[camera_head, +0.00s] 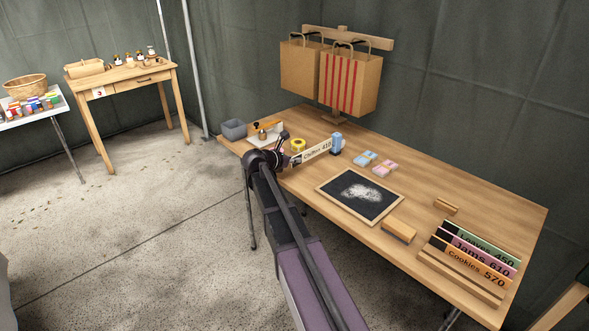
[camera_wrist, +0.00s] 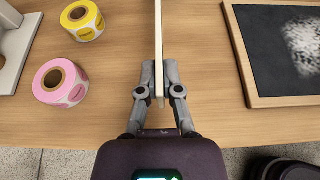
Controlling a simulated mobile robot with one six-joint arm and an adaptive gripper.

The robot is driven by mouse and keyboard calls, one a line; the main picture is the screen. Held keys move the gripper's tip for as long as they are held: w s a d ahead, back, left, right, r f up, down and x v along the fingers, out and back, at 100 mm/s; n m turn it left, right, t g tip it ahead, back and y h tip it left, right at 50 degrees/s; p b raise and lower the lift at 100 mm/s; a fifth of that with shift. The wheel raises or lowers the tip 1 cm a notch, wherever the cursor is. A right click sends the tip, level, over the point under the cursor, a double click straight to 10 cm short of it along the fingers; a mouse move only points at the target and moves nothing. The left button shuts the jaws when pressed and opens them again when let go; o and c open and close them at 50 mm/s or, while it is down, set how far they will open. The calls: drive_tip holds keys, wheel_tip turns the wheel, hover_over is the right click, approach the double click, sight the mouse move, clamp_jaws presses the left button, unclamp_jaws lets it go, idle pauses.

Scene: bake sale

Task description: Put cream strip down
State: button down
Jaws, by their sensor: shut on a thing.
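The cream strip (camera_head: 318,152) with dark lettering is held on edge by one end, over the back left part of the table. In the wrist view the strip (camera_wrist: 158,35) shows edge-on as a thin upright line. My gripper (camera_wrist: 158,75) is shut on it, one finger on each side. In the head view my gripper (camera_head: 287,157) is at the strip's left end. I cannot tell whether the strip's lower edge touches the table. A wooden rack (camera_head: 459,279) at the near right holds green (camera_head: 480,242), pink (camera_head: 474,252) and orange (camera_head: 465,263) strips.
A framed chalkboard (camera_head: 340,195) lies right of my gripper. Yellow (camera_wrist: 82,20) and pink (camera_wrist: 61,83) label rolls lie to the left. A blue item (camera_head: 336,144) stands near the strip's right end. Bare wood lies between.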

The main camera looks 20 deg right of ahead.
drive_tip(key=shift+f, duration=0.1)
drive_tip(key=shift+f+b, duration=1.7)
drive_tip(key=shift+b, duration=0.1)
drive_tip(key=c, duration=0.8)
unclamp_jaws()
drive_tip(key=shift+r, duration=0.15)
drive_tip(key=p+v, duration=0.4)
drive_tip(key=v, duration=0.8)
drive_tip(key=shift+p, duration=0.35)
